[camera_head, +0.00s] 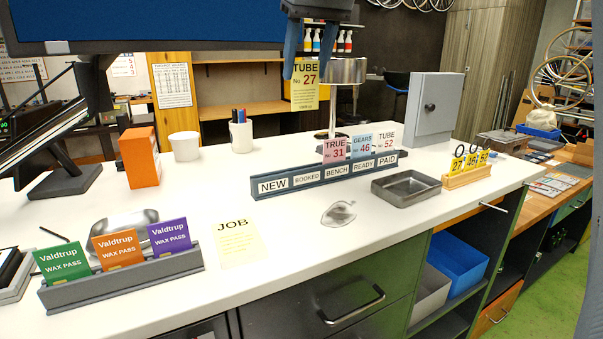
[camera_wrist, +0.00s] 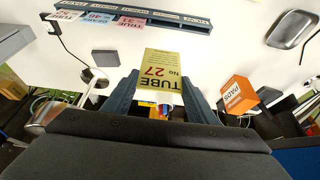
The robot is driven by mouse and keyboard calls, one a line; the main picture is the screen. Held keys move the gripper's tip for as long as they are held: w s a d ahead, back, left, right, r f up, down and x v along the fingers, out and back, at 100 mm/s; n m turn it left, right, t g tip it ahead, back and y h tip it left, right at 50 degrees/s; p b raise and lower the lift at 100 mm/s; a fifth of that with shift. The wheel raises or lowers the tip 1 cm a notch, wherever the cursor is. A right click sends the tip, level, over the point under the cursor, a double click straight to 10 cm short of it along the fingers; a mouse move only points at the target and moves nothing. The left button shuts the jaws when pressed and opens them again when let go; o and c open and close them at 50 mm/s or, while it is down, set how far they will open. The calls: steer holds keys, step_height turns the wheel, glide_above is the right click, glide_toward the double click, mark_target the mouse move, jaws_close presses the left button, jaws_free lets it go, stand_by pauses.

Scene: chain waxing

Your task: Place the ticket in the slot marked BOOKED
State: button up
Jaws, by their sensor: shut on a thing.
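My gripper (camera_head: 307,68) is shut on the yellow ticket (camera_head: 305,92), marked TUBE No 27, which hangs upright from the fingers above the counter. In the wrist view the ticket (camera_wrist: 162,72) is between my gripper's fingers (camera_wrist: 162,95). The dark ticket rack (camera_head: 310,188) stands on the counter below; it also shows at the top of the wrist view (camera_wrist: 170,17). Its slots read NEW, BOOKED (camera_head: 307,178), BENCH, READY and PAID. NEW and BOOKED look empty. TRUE 31 (camera_head: 334,151) stands at BENCH, GEARS 46 (camera_head: 361,146) at READY, TUBE 52 (camera_head: 386,138) at PAID.
A lamp-like metal stand (camera_head: 346,72) rises behind the rack. A pen cup (camera_head: 241,136), white cup (camera_head: 184,146) and orange box (camera_head: 140,157) stand to the left. A grey tray (camera_head: 406,188) lies right of the rack. A JOB sheet (camera_head: 236,243) lies in front.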

steer(key=shift+w+f, duration=0.15)
steer(key=shift+f, duration=0.2)
step_height(320, 180, down, 17)
steer(key=p, duration=0.3)
steer(key=shift+a+p, duration=0.15)
steer(key=shift+p, duration=0.2)
steer(key=shift+f, duration=0.2)
steer(key=o, duration=0.7)
steer(key=shift+o, duration=0.2)
steer(key=shift+r, duration=0.1)
steer(key=b+v, duration=0.3)
steer(key=v, duration=0.9)
